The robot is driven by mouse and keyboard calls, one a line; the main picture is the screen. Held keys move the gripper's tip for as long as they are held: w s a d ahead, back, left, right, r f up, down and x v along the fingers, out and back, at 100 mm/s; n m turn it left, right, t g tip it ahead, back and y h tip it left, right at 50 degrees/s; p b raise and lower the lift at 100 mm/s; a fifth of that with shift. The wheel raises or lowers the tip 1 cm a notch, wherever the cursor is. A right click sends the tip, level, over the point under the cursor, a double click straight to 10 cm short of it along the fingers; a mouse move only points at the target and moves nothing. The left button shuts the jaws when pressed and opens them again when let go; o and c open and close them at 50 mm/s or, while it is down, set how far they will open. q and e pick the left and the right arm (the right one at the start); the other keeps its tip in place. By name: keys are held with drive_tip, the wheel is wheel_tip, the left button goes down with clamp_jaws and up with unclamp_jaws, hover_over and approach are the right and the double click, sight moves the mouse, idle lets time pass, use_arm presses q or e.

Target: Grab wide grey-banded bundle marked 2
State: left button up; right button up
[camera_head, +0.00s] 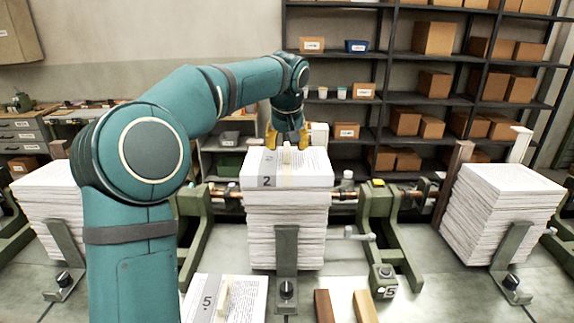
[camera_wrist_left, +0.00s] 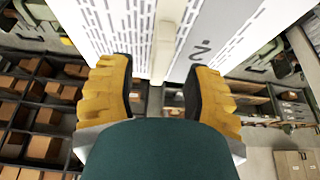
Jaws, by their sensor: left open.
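The bundle marked 2 (camera_head: 314,168) lies on top of the middle paper stack, with a wide grey band (camera_head: 267,168) across its left part. A small cream tab (camera_head: 287,157) stands up from its top. My left gripper (camera_head: 287,143) has yellow fingers, is open and points down at the bundle's far part. In the left wrist view, the grey band with the 2 (camera_wrist_left: 204,42) lies beside the right finger. A cream strip (camera_wrist_left: 163,50) shows between the two fingers of my left gripper (camera_wrist_left: 161,85). Contact with the bundle cannot be told. My right gripper is out of view.
The middle stack (camera_head: 260,232) stands between green metal frames (camera_head: 382,215). Another bundle marked 5 (camera_head: 240,300) lies in front at the left. Paper stacks stand at the left (camera_head: 45,190) and right (camera_head: 495,215). Shelves with boxes (camera_head: 435,38) stand behind.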

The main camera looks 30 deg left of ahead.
use_arm(q)
drive_tip(key=x, duration=0.3)
drive_tip(key=shift+r, duration=0.1)
clamp_jaws()
drive_tip(key=shift+r, duration=0.1)
